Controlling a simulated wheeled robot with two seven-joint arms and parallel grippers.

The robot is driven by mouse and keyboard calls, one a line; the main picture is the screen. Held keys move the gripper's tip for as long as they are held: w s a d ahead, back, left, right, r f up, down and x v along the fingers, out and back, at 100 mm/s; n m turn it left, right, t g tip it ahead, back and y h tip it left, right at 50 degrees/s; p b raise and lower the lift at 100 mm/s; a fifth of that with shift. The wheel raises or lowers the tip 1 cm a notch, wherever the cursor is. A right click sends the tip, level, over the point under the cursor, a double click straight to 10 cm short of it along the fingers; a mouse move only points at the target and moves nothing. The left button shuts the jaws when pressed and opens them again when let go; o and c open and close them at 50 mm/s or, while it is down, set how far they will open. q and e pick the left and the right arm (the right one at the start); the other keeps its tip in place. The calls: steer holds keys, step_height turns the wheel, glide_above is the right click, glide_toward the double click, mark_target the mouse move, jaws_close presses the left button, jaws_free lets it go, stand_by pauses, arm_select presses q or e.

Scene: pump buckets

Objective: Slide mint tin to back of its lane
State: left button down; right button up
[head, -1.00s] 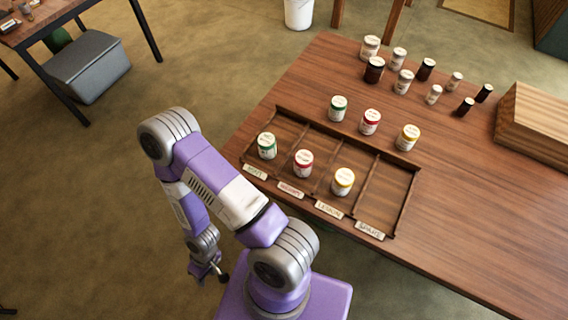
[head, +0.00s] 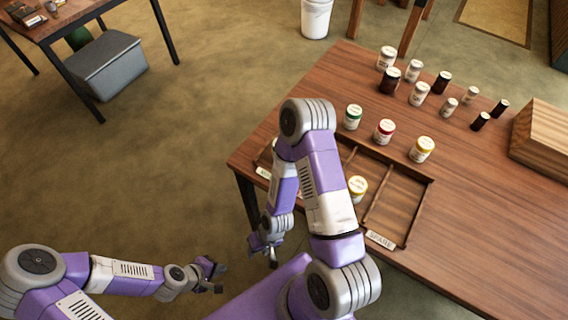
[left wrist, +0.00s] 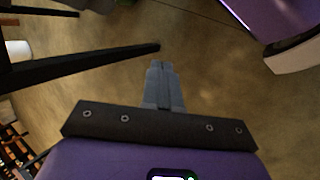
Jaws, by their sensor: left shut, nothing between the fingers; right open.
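The lane tray (head: 400,212) stands at the table's near left edge. My right arm now hides much of it, including the front green-lidded mint tin. Another green-lidded tin (head: 353,117) stands just behind the tray. My right gripper (head: 264,256) is open and empty, off the table's near left edge. My left gripper (head: 216,278) is shut and empty over the floor, low at left. Its closed fingers (left wrist: 163,86) show in the left wrist view.
A red-lidded tin (head: 384,131) and a yellow-lidded tin (head: 422,149) stand behind the tray. Several white and dark jars stand farther back. A wooden box (head: 545,132) sits at right. The spare lane is empty. The table's front right is bare.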

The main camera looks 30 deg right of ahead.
arm_select(q)
steer(key=w+d+r+n+t+h, duration=0.1)
steer(key=w+d+r+n+h, duration=0.2)
steer(key=d+n, duration=0.3)
steer(key=w+d+r+n+t+h, duration=0.1)
steer(key=w+d+r+n+h, duration=0.25)
steer(key=d, duration=0.45)
steer(key=w+d+r+n+t+h+b, duration=0.1)
steer(key=d+r+n+t+h, duration=0.1)
steer(key=r+n, duration=0.25)
steer(key=w+d+r+n+t+h, duration=0.1)
steer(key=w+r+n+t+h, duration=0.15)
steer(key=r, duration=0.35)
steer(key=shift+n, duration=0.35)
steer(key=x, duration=0.4)
steer(key=b+x, duration=0.1)
steer(key=x, duration=0.4)
steer(key=s+x, duration=0.1)
steer(key=x, duration=0.3)
steer(key=shift+d+f, duration=0.15)
steer(key=shift+d, duration=0.25)
